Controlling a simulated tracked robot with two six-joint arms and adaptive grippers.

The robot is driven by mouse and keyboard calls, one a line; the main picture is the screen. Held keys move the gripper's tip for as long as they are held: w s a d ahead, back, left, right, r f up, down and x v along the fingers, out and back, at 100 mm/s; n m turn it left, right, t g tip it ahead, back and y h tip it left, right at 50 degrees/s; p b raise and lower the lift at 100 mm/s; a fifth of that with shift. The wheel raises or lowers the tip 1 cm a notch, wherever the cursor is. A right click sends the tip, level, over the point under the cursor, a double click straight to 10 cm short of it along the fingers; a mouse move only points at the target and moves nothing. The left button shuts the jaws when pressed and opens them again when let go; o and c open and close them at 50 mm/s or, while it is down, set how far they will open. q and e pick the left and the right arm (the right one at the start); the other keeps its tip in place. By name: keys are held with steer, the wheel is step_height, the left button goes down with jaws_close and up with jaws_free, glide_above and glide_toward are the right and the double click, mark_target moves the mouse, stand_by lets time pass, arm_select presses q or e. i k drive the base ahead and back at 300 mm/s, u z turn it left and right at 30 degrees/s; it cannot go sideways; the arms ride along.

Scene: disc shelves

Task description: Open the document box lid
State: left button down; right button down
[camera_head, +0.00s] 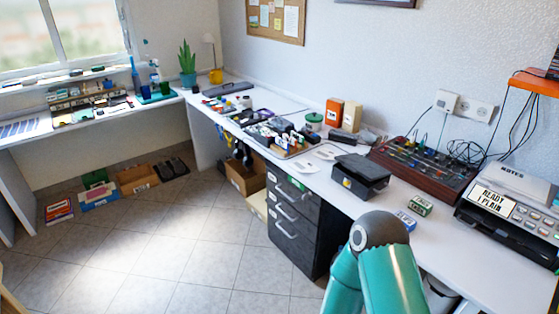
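A black box with a flat dark lid (362,168) stands on the white desk, right of the middle of the head view. It is the thing here that most resembles the document box. Its lid lies over the top and looks slightly tilted; whether it is fully shut is too small to tell. A yellowish label shows low on the box's front (347,183). One of my teal arms rises from the bottom, right of the middle, in front of the desk edge. Its grey joint is nearest the box, apart from it in the picture. No gripper fingers show.
A brown mixer panel with cables (425,165) and a grey machine with a label (505,205) stand to the right. Small green (420,205) and blue (404,220) boxes lie near the desk edge. Dark drawers (293,215) stand below. The floor at left centre is clear.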

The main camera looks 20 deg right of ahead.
mark_target(355, 162)
steer(key=u, duration=0.05)
steer(key=i, duration=1.2)
steer(key=z, duration=0.45)
steer(key=i, duration=0.4)
steer(key=z, duration=0.35)
steer(key=k, duration=0.75)
steer(key=z, duration=0.2)
steer(key=i, duration=0.75)
steer(key=u, duration=0.1)
